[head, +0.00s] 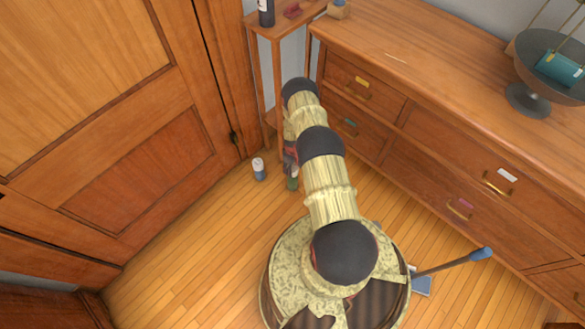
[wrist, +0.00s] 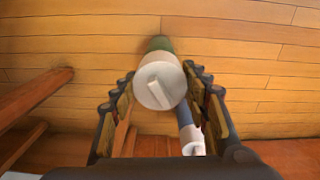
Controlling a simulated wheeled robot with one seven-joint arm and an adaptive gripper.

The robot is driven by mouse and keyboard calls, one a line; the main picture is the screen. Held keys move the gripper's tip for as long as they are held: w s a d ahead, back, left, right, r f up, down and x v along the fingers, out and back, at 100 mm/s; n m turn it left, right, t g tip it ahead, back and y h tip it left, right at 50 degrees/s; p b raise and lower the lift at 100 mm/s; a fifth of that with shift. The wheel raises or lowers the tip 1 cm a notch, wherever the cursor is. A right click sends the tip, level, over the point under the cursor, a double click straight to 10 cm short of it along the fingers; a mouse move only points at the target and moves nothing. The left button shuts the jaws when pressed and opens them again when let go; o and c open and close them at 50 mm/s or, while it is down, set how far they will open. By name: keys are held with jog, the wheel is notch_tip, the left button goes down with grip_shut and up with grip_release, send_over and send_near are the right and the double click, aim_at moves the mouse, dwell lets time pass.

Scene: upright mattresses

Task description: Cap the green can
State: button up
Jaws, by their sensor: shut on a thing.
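The green can (head: 293,183) stands on the wooden floor, partly hidden by my arm in the head view. In the wrist view only a green part of it (wrist: 158,43) shows, behind a pale round cap. The white cap (wrist: 168,82) has a raised bar across its face and sits between my fingers, in line with the can. I cannot tell whether it is seated on the can or just above it. My gripper (wrist: 160,78) is shut on the cap.
A blue can with a white top (head: 258,169) stands on the floor left of the green can; it also shows in the wrist view (wrist: 187,118). A wooden stand (head: 278,75) and a dresser (head: 430,135) are close behind. Floor is clear towards the door (head: 100,130).

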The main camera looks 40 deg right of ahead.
jog(key=shift+f, duration=0.25)
jog(key=shift+c, duration=0.3)
jog(key=o, duration=0.8)
jog(key=shift+o, duration=0.3)
jog(key=shift+r+p, duration=1.85)
jog(key=shift+r, duration=1.7)
